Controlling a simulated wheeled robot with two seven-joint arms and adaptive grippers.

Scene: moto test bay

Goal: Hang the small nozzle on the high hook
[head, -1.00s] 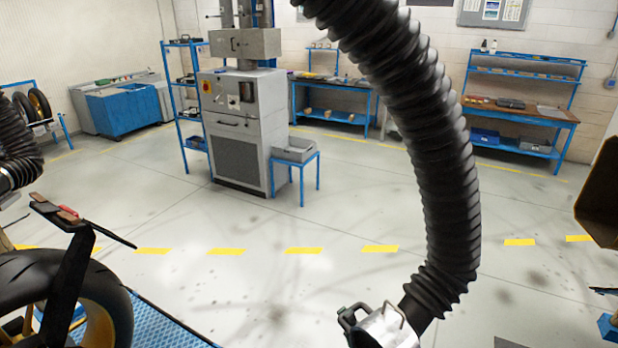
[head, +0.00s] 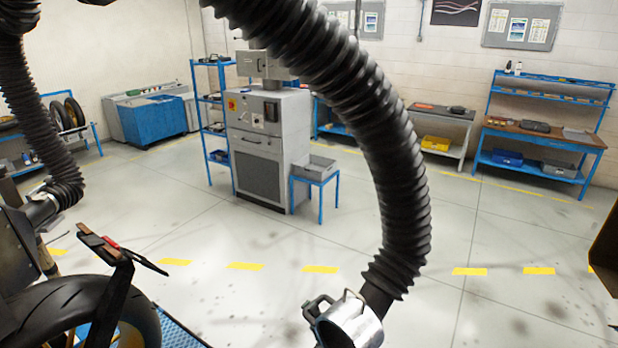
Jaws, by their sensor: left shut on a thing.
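The silver nozzle (head: 362,326) hangs at the end of a thick black ribbed hose (head: 402,190) at the bottom middle of the head view. It is tilted, its dark open end toward the lower left, with a thin wire loop on top. My left gripper (head: 317,307) shows only as a small dark part at the nozzle's left rim. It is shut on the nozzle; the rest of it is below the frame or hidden. A second silver nozzle (head: 42,208) on another black hose (head: 35,125) is at the left. I cannot make out a hook. My right gripper is not in view.
A motorcycle wheel (head: 60,310) and its dark tail piece (head: 120,255) are at the lower left. A grey cabinet (head: 262,150) stands behind the hose, beside a small blue stand (head: 316,172). A workbench (head: 540,136) is at the back right. Floor in front is clear.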

